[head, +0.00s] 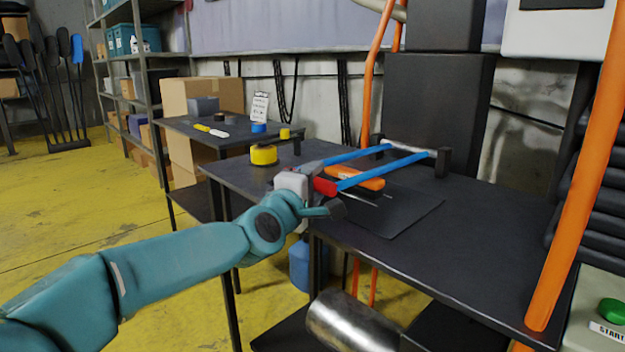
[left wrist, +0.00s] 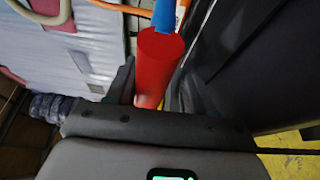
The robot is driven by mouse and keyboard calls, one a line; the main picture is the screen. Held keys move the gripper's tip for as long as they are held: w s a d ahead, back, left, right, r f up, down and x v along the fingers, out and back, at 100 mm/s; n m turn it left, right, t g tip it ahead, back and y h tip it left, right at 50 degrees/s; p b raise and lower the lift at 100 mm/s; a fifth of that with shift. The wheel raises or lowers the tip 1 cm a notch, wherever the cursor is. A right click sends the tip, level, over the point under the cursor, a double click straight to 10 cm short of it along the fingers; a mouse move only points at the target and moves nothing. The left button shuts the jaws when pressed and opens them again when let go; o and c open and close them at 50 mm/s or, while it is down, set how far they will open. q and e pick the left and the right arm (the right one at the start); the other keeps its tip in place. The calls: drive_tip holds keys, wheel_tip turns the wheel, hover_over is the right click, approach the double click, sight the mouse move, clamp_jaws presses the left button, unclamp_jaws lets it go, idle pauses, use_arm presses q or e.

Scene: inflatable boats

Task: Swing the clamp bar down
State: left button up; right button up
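The clamp bar (head: 385,170) is a blue two-armed frame with a red grip (head: 325,187) at its near left end. Its far end meets black posts (head: 442,162) on the dark table. The blue arms stretch out above the tabletop. My left gripper (head: 322,198) is at the red grip. In the left wrist view the red grip (left wrist: 158,65) lies between my two dark fingers, which look closed on it from both sides. An orange and black item (head: 358,179) lies under the bar. My right gripper is not in view.
A dark flat sheet (head: 405,215) lies on the table (head: 480,225). A yellow tape roll (head: 264,155) stands to the left. An orange pole (head: 580,170) and a green start button (head: 612,311) are at the right. A metal cylinder (head: 350,325) is below.

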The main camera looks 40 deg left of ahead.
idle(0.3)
use_arm(q)
drive_tip(key=shift+s, duration=0.15)
drive_tip(key=p+v, duration=0.3)
drive_tip(key=v, duration=1.3)
drive_tip(key=shift+d+f, duration=0.1)
drive_tip(key=shift+d, duration=0.05)
